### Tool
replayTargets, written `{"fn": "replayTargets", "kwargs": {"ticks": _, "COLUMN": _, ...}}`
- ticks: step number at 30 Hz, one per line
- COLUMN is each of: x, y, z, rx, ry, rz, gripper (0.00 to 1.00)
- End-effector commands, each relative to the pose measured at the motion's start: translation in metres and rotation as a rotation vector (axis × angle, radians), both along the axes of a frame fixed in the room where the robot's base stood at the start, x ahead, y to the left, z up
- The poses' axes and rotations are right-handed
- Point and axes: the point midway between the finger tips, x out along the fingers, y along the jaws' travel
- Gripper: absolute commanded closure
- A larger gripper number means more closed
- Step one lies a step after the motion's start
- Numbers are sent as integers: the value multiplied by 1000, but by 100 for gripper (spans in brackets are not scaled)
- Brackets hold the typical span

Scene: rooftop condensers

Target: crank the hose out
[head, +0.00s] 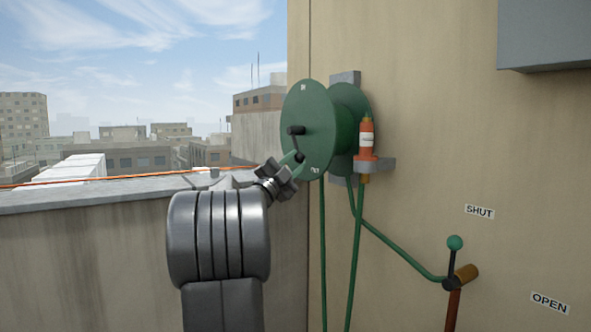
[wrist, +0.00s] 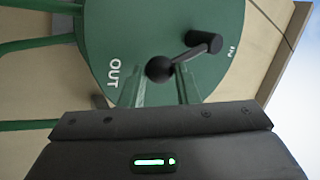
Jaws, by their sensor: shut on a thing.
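The green hose reel (head: 309,110) is mounted on the beige wall, with small IN and OUT labels on its face. Its crank has a black hub (head: 296,130) and a short arm to a round black knob (head: 299,157). In the wrist view the knob (wrist: 160,68) sits between the two fingers of my gripper (wrist: 162,85), on the side towards the OUT label (wrist: 113,73). My gripper (head: 292,167) is shut on the knob. Green hose (head: 324,250) hangs below the reel; its lower end is out of view.
Lower right, a valve lever with a green ball (head: 454,242) sits between SHUT and OPEN labels. A grey box (head: 545,35) juts from the wall. A parapet (head: 90,240) runs at left.

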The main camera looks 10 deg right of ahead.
Motion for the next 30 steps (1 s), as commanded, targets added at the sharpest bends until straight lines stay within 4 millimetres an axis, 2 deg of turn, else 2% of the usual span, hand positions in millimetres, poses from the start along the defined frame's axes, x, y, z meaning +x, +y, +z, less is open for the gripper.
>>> {"fn": "replayTargets", "kwargs": {"ticks": 15, "x": 2, "y": 1, "z": 0, "rx": 7, "ry": -21, "rz": 0, "gripper": 100}}
{"fn": "replayTargets", "kwargs": {"ticks": 16, "x": 2, "y": 1, "z": 0, "rx": 7, "ry": -21, "rz": 0, "gripper": 68}}
{"fn": "replayTargets", "kwargs": {"ticks": 19, "x": 2, "y": 1, "z": 0, "rx": 7, "ry": -21, "rz": 0, "gripper": 50}}
{"fn": "replayTargets", "kwargs": {"ticks": 30, "x": -1, "y": 5, "z": -4, "rx": 6, "ry": -18, "rz": 2, "gripper": 50}}
